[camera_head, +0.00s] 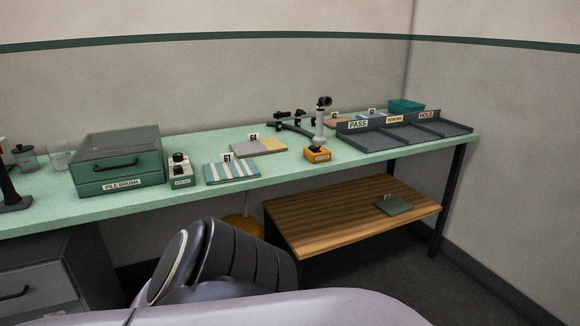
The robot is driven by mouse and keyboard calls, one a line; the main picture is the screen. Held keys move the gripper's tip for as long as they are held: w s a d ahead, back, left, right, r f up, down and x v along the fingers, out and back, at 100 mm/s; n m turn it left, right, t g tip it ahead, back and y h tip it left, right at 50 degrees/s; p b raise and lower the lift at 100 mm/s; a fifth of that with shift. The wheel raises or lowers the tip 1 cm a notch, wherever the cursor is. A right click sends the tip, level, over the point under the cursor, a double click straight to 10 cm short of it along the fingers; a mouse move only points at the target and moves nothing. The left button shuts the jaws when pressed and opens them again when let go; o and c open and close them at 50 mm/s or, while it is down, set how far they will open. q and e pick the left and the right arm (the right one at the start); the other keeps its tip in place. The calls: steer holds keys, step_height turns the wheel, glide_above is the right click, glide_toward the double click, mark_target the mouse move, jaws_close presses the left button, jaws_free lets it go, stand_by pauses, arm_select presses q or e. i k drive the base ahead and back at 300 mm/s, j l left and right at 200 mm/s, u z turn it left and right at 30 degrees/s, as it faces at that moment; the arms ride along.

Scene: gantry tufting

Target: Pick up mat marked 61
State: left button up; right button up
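The mat marked 61 (234,174) lies flat on the green worktop near its front edge, left of the middle of the picture. It has blue and cream stripes, and a small white tag reading 61 stands at its back edge. Nothing covers it. Neither of my grippers is in view.
A control box (181,172) stands close left of mat 61, beside the green pile brush case (119,165). A grey and yellow mat (261,147), apparently tagged 64, lies behind. An orange-based stand (318,154) and the pass/hold tray (445,129) are to the right. A wooden shelf (340,219) sits lower.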

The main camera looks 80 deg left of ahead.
mark_target(230, 169)
steer(key=u, duration=2.95)
steer(key=i+l, duration=0.2)
steer(key=i+l+u, duration=0.15)
steer(key=l, duration=0.25)
steer(key=i+l, duration=0.25)
steer(key=i+l+u, duration=0.15)
steer(key=l, duration=0.25)
steer(key=i+l, duration=0.2)
steer(key=l, duration=0.15)
steer(key=i+l+u, duration=0.1)
steer(key=l, duration=0.25)
steer(key=i+l+u, duration=0.1)
steer(key=i+l, duration=0.15)
steer(key=l, duration=0.1)
